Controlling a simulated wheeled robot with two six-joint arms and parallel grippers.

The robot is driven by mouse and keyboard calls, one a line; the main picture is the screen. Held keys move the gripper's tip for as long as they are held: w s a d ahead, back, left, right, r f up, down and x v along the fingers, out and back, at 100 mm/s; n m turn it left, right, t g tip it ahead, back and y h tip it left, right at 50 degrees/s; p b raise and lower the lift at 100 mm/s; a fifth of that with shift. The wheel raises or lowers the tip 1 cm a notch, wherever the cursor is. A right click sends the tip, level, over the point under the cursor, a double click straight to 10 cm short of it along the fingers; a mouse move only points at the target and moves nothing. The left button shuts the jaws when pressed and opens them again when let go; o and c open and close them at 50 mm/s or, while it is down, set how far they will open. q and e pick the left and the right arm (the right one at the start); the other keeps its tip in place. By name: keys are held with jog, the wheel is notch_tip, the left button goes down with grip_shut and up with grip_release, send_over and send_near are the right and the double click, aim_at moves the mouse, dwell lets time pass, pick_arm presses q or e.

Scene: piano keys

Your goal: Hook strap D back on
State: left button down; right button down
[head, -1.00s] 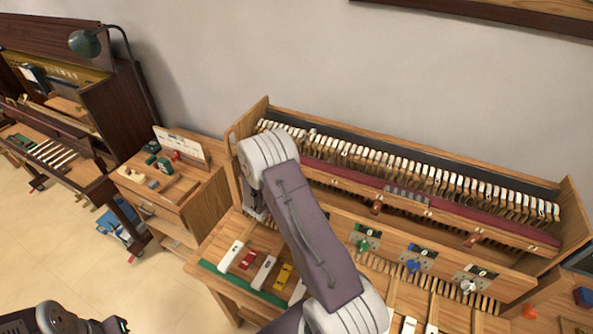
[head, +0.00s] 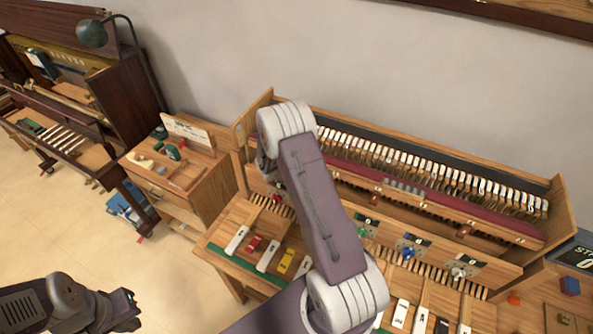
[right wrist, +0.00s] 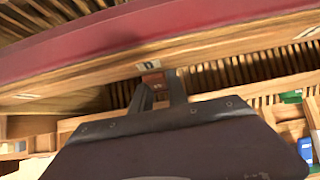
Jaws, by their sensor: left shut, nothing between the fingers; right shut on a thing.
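Strap D (right wrist: 153,80) is a small red-brown tab in the right wrist view, just below a pale label marked D (right wrist: 148,65) on the wooden rail. My right gripper (right wrist: 157,92) is shut on the tab, with its fingers pointing up at the rail. Whether the strap is hooked on cannot be told. In the head view my own right arm hides this gripper and strap D. Similar brown straps (head: 374,200) hang along the rail farther right. My left gripper (head: 130,308) is shut and empty at the lower left, over the floor, away from the piano.
The open keyboard action (head: 430,165) stands against the wall, with a dark red felt rail across it. Panels with coloured knobs (head: 408,252) and loose keys (head: 268,256) lie in front. A side cabinet (head: 190,190) with small tools stands left. Floor is free at lower left.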

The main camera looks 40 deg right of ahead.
jog(key=shift+r, duration=0.1)
jog(key=c, duration=1.3)
grip_release()
jog(key=shift+a+r, duration=0.15)
jog(key=shift+a, duration=0.05)
jog(key=b+v, duration=0.1)
jog(key=v, duration=0.7)
jog(key=shift+s+a+r, duration=0.1)
jog(key=shift+s+r, duration=0.05)
jog(key=shift+r, duration=0.05)
